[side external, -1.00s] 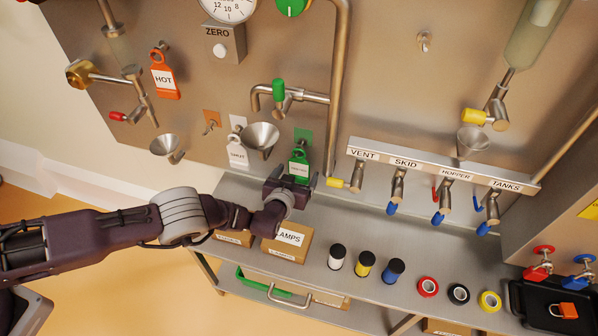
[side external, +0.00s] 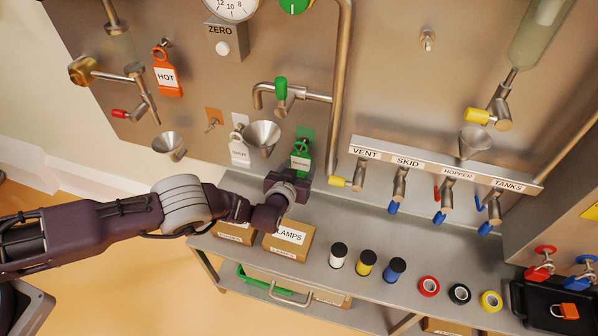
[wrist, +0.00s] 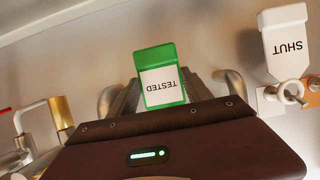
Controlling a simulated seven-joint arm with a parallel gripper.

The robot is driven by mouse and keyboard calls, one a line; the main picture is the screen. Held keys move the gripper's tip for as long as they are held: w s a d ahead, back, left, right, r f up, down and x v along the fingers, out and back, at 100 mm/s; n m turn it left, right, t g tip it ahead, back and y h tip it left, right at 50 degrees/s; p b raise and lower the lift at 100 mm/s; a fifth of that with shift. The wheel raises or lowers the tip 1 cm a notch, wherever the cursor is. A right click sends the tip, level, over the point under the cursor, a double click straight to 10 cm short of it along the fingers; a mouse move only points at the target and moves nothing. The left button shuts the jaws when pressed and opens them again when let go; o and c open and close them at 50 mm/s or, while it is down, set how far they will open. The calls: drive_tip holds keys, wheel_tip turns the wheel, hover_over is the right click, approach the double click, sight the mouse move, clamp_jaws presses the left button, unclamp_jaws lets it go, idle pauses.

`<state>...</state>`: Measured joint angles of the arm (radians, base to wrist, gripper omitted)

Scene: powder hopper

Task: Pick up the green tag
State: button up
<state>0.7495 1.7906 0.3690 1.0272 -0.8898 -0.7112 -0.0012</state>
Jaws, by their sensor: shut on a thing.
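The green tag (side external: 301,160) with a white label is upright in front of the steel panel, against a green backing patch. In the wrist view the tag (wrist: 160,75) reads TESTED, upside down, and stands between my fingers. My gripper (side external: 295,175) is shut on the tag's lower part from below. The fingers hide that lower end. I cannot tell whether the tag's loop is still on its hook.
A white SHUT tag (side external: 240,152) hangs to the left beside a steel funnel (side external: 262,136). A yellow-handled valve (side external: 345,183) is close on the right. Boxes, including the LAMPS box (side external: 288,240), stand on the shelf (side external: 325,215) below.

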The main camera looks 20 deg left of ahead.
drive_tip(key=s+r, duration=0.1)
drive_tip(key=s, duration=2.4)
drive_tip(key=shift+s, duration=0.25)
idle(0.7)
